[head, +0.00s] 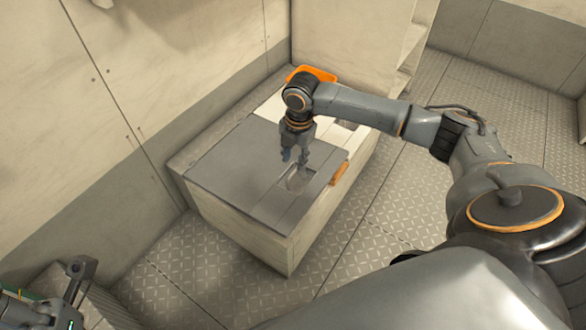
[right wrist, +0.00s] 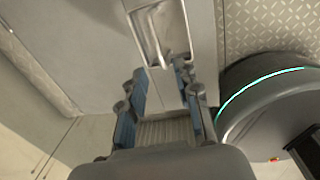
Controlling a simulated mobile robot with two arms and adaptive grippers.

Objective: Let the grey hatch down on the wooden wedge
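The grey hatch (head: 235,165) lies flat or nearly flat on top of a pale locker box; I cannot tell whether a small gap is under it. Its recessed metal handle (head: 298,178) is near the right edge and shows in the right wrist view (right wrist: 149,38). The wooden wedge (head: 340,173) is an orange-brown piece at the hatch's right edge; how far it reaches under is hidden. My right gripper (head: 295,158) points down just above the handle, with its fingers (right wrist: 160,72) apart and nothing between them. My left gripper (head: 78,275) is at the lower left, away from the hatch.
The pale locker box (head: 245,232) stands against the wall (head: 150,70). An orange item (head: 318,73) sits at the box's far end, behind my right wrist. The tread-plate floor (head: 375,215) is clear in front and to the right.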

